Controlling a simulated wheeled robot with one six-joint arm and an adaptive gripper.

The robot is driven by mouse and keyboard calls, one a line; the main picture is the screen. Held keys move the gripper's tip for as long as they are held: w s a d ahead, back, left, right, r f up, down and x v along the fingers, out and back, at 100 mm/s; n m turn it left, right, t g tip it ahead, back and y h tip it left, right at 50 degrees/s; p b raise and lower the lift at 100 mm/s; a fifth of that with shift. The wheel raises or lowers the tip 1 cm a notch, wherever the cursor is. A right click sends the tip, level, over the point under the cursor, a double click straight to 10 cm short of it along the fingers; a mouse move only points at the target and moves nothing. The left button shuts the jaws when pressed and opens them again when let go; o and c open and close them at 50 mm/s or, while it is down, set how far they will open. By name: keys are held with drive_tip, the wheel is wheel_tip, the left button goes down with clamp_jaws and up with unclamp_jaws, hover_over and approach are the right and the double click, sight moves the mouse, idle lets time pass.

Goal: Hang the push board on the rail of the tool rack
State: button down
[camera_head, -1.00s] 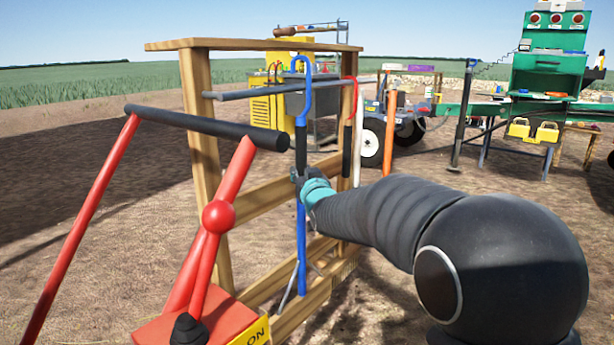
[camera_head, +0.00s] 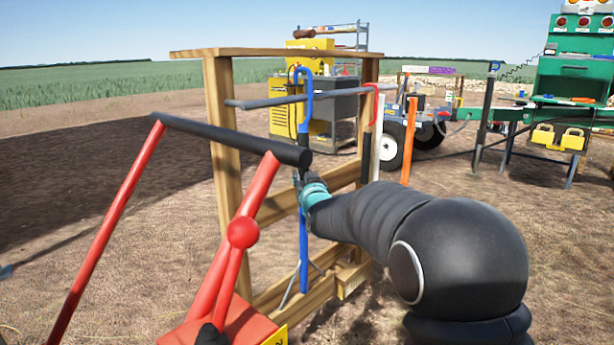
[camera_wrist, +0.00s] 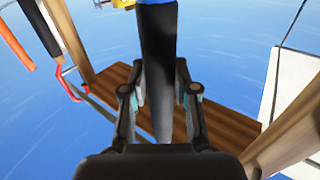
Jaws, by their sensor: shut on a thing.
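The push board shows as a long blue pole (camera_head: 303,250) with a blue hook at its top and a dark grip section in the middle. It stands roughly upright in front of the tool rack (camera_head: 220,150). My gripper (camera_head: 310,190) is shut on its dark section, which also shows between the fingers of my gripper (camera_wrist: 160,95) in the wrist view. The hook's bend is above the grey rail (camera_head: 255,102), and the pole crosses in front of it. I cannot tell whether the rail lies inside the hook.
A red-hooked tool (camera_head: 375,100) with a black grip hangs on the rail to the right. Orange (camera_head: 410,140) and white poles stand beyond it. A red frame with a black bar (camera_head: 230,138) stands close at the front left. A yellow cabinet (camera_head: 310,85) is behind.

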wheel_tip(320, 180, down, 2)
drive_tip(key=shift+f+b, duration=0.1)
drive_tip(key=shift+b, duration=0.7)
drive_tip(key=shift+f, duration=1.2)
drive_tip(key=c, duration=0.9)
unclamp_jaws()
drive_tip(key=shift+c, duration=0.2)
drive_tip(key=shift+o, duration=0.7)
drive_tip(key=shift+f, duration=0.1)
